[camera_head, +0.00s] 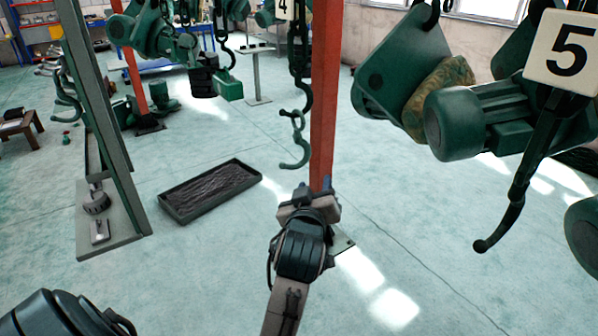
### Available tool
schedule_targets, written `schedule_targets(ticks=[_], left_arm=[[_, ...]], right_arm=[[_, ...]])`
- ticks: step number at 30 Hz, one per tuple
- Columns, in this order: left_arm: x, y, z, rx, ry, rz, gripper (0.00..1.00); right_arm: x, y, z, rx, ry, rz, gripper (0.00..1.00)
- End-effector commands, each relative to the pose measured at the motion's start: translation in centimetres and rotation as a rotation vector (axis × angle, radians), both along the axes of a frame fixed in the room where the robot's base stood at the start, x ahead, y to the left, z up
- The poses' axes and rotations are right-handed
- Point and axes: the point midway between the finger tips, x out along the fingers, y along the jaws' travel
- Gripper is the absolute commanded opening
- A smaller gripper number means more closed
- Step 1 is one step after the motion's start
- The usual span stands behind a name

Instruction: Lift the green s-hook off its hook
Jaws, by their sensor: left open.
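The green s-hook (303,150) hangs in the middle of the head view, with its open lower curve showing. Its upper end meets the dark hook (307,95) at the bottom of a chain; the exact contact there is too small to tell. My left gripper (315,188) is open and empty, just below and slightly right of the s-hook in the picture. It appears apart from the s-hook, though the depth between them is hard to judge. My right gripper is not in view.
A red post (325,90) stands right behind the s-hook and gripper. A green hoist with a number 5 plate (562,50) hangs at the right. A black tray (212,187) lies on the floor. A green-grey stand (100,110) with more hooks (66,100) is at the left.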

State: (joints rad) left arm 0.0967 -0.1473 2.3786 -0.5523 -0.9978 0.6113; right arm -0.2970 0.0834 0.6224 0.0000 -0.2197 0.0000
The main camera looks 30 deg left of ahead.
Motion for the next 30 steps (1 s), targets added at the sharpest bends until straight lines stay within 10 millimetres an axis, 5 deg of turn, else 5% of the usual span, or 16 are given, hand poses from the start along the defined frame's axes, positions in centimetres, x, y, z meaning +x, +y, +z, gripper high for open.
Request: schedule_targets(ticks=[3,10,20,21,30], left_arm=[[-2.5,0.8,3.8,-0.038,-0.081,0.041,0.42],[-3.4,1.4,5.1,-0.058,-0.122,0.061,0.42],[-1.2,2.7,4.8,-0.055,-0.124,0.062,0.42],[-0.5,3.0,5.5,-0.052,-0.116,0.062,0.42],[3.9,5.4,5.6,-0.054,-0.115,0.062,0.42]], right_arm=[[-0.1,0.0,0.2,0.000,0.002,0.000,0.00],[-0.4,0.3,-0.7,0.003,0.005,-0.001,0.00],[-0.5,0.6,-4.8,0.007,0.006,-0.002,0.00],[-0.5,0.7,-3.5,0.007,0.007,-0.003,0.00],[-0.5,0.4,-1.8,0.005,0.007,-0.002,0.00]])
